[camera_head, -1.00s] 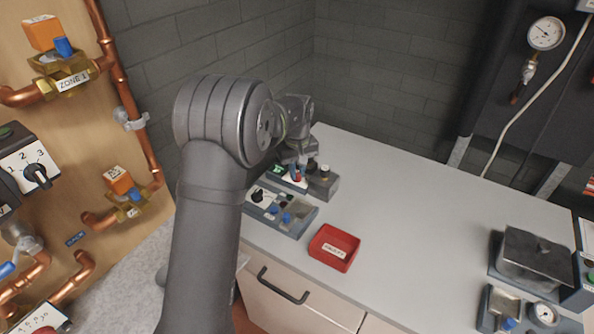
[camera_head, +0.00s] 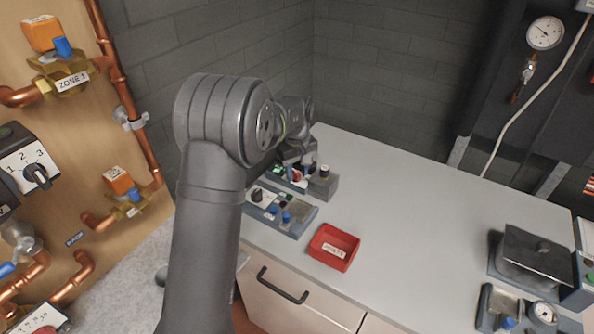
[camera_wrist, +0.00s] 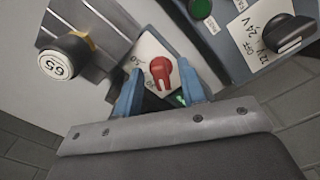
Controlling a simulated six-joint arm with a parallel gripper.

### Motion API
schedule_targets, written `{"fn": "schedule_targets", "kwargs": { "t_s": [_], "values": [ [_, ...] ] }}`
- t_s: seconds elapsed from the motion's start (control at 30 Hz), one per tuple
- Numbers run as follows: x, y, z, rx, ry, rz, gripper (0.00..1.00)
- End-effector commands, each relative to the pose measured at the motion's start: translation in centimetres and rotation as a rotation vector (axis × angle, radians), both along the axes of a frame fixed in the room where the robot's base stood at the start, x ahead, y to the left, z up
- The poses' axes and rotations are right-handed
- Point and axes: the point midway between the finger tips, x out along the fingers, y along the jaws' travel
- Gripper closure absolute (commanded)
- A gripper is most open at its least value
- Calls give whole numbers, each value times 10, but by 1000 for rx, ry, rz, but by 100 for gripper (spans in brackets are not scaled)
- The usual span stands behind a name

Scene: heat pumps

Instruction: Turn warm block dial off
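The red dial (camera_wrist: 161,70) sits on a white label plate on the warm block unit in the wrist view. Its pale pointer line points down the picture; the plate's small markings are partly hidden and hard to read. My gripper (camera_wrist: 160,88) is open, with one blue finger on each side of the dial's near end. I cannot tell whether the fingers touch it. A green lit display shows partly between the fingers. In the head view the red dial (camera_head: 297,174) is small, just below my gripper (camera_head: 303,165).
A green button (camera_wrist: 200,9) and a black 24 V selector (camera_wrist: 288,33) are near.

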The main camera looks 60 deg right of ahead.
Motion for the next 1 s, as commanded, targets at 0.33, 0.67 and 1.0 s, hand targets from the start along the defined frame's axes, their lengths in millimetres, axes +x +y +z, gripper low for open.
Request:
{"fn": "schedule_targets", "kwargs": {
  "t_s": [0.33,0.67,1.0],
  "values": [
    [1,-1,15,-5,-2,0,63],
    [1,-1,90,-5,-2,0,63],
    [1,-1,159,-3,-2,0,63]
  ]
}}
